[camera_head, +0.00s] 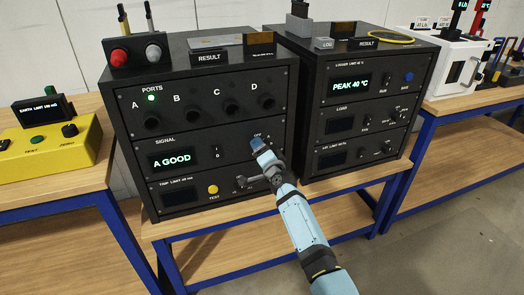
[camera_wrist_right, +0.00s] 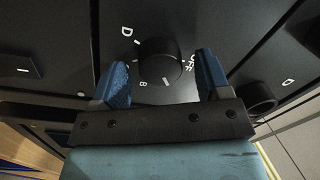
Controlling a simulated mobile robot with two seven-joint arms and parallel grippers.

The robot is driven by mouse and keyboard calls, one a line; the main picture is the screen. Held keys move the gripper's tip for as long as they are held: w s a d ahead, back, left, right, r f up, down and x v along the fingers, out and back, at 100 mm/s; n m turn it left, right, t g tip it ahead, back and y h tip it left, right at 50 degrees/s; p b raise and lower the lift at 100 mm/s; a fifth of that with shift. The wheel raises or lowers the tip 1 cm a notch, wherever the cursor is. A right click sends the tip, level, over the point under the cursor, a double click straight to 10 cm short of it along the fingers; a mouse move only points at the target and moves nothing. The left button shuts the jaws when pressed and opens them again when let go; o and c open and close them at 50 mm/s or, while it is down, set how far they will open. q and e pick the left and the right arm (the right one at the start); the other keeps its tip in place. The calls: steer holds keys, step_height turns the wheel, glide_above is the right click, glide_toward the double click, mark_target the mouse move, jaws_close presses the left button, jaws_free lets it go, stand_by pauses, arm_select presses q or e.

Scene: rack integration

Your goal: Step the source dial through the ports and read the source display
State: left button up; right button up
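The source dial (camera_wrist_right: 160,62) is a round black knob with OFF, D and B labels visible around it in the right wrist view. My right gripper (camera_wrist_right: 164,74) is open, one blue fingertip on each side of the knob, with gaps showing. In the head view my right gripper (camera_head: 258,144) covers the dial on the left rack's middle panel. My left gripper is not in view.
A second rack (camera_head: 365,95) stands close on the right, its display reading "PEAK 40 °C". A yellow tester (camera_head: 60,150) is on the left table. A yellow TEST button (camera_head: 212,189) and a switch (camera_head: 216,152) are left of my arm.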

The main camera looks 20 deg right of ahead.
arm_select(q)
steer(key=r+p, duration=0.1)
steer(key=p, duration=0.1)
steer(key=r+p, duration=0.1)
steer(key=p, duration=0.2)
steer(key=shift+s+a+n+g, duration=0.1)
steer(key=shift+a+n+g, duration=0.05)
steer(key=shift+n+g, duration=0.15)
arm_select(e)
steer(key=s+d, duration=0.1)
steer(key=s, duration=1.2)
steer(key=shift+s+f, duration=0.35)
steer(key=shift+s, duration=0.05)
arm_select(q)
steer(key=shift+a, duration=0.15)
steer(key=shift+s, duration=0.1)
arm_select(e)
steer(key=shift+f, duration=0.1)
